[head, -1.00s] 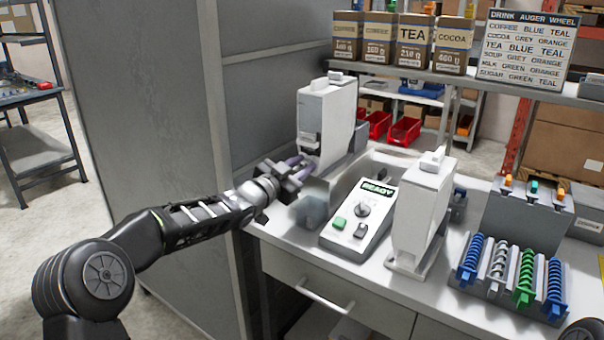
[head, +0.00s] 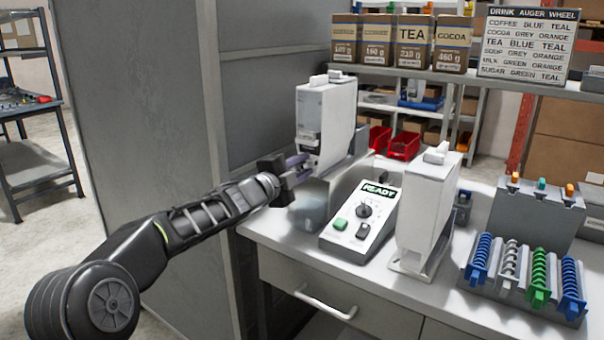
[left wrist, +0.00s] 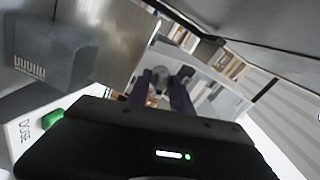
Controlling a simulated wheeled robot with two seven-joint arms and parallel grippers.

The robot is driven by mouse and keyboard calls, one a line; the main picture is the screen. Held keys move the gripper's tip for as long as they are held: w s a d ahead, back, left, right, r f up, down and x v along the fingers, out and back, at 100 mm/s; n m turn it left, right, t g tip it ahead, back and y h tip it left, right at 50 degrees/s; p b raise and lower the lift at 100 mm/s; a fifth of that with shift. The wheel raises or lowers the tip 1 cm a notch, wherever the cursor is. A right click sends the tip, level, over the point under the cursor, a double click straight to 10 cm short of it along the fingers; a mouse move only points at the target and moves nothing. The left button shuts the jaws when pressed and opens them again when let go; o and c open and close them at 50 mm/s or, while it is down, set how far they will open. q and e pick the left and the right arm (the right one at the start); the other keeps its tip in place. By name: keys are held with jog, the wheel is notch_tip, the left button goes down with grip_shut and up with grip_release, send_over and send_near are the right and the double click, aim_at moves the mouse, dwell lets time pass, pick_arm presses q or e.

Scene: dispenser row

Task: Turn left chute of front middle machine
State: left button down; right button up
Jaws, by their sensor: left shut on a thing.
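A tall white dispenser machine (head: 326,112) stands at the back left of the counter; it also shows in the left wrist view (left wrist: 205,72). A second white machine (head: 428,200) stands nearer, right of the control box. My left gripper (head: 302,163) is at the lower front of the back-left machine. In the left wrist view my left gripper (left wrist: 160,88) has its purple fingers on either side of a small pale grey part, the chute (left wrist: 160,77), and is shut on it. The chute's exact angle is hard to tell. My right gripper is out of view.
A control box (head: 350,235) reading READY, with a knob and buttons, stands between the machines. A grey block (head: 310,205) sits below my gripper. A rack of coloured augers (head: 510,272) is at right. Bags and a sign (head: 527,46) are on the shelf behind.

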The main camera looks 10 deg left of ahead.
pick_arm(q)
jog(key=m+b, duration=0.1)
jog(key=m, duration=0.1)
jog(key=m+b, duration=0.1)
jog(key=m, duration=0.2)
jog(key=shift+f+m+b, duration=0.25)
jog(key=shift+m+b, duration=0.05)
jog(key=shift+b, duration=0.1)
jog(key=shift+m+b, duration=0.75)
jog(key=shift+m, duration=1.05)
jog(key=c, duration=1.5)
grip_release()
jog(key=b+v, duration=0.1)
jog(key=v, duration=0.6)
jog(key=shift+s+a+b, duration=0.1)
jog(key=shift+s+b, duration=0.25)
